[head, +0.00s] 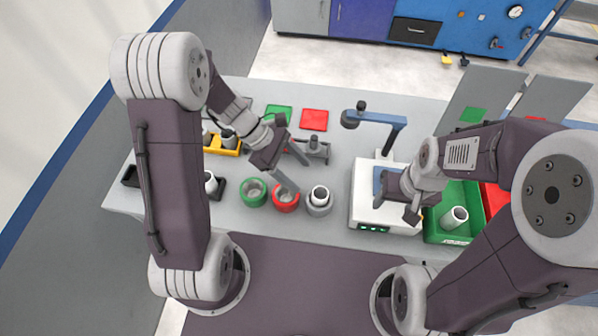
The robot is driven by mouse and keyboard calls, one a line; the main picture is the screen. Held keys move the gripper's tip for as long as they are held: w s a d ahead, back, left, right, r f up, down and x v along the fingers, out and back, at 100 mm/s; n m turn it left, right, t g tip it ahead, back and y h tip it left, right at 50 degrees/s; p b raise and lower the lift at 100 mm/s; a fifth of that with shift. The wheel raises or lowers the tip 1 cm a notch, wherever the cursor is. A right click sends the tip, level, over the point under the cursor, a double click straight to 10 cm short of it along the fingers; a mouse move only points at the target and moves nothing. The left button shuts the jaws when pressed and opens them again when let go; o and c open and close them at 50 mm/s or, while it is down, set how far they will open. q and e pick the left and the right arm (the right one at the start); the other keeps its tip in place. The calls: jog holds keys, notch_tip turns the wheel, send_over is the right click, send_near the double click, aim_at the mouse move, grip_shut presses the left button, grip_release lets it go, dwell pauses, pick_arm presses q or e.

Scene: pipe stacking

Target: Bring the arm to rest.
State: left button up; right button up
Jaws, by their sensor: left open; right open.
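My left gripper (298,175) is open and empty, hanging above the table behind the red holder (285,205). My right gripper (395,206) is open over the white device (362,214) with the green-lit front, and hides part of it. A green holder (254,192) stands left of the red one. A grey holder (319,209) stands to the right, with a white pipe (320,192) upright in it. Another white pipe (453,217) leans in the green bin (434,234). A pale pipe (210,183) stands at the black tray at left, partly hidden by my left arm.
A yellow tray (222,150) with grey parts is at the left. A blue stand (380,118) rises behind the white device. Red (314,120) and green (278,112) squares lie at the back. A red bin (494,200) adjoins the green one. The table's back middle is fairly clear.

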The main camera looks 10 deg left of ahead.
dwell(0.6)
pick_arm(q)
jog(key=s+a+m+t+y, duration=0.1)
jog(key=s+a+m+y, duration=0.2)
jog(key=a+m, duration=0.2)
jog(key=s+a+r+m+t+y, duration=0.1)
jog(key=s+a+m+y, duration=0.2)
jog(key=a+m, duration=0.3)
jog(key=m+y, duration=0.1)
jog(key=m, duration=0.3)
jog(key=shift+s+m+t+y, duration=0.15)
jog(key=shift+m+t+y, duration=0.15)
jog(key=shift+t, duration=0.1)
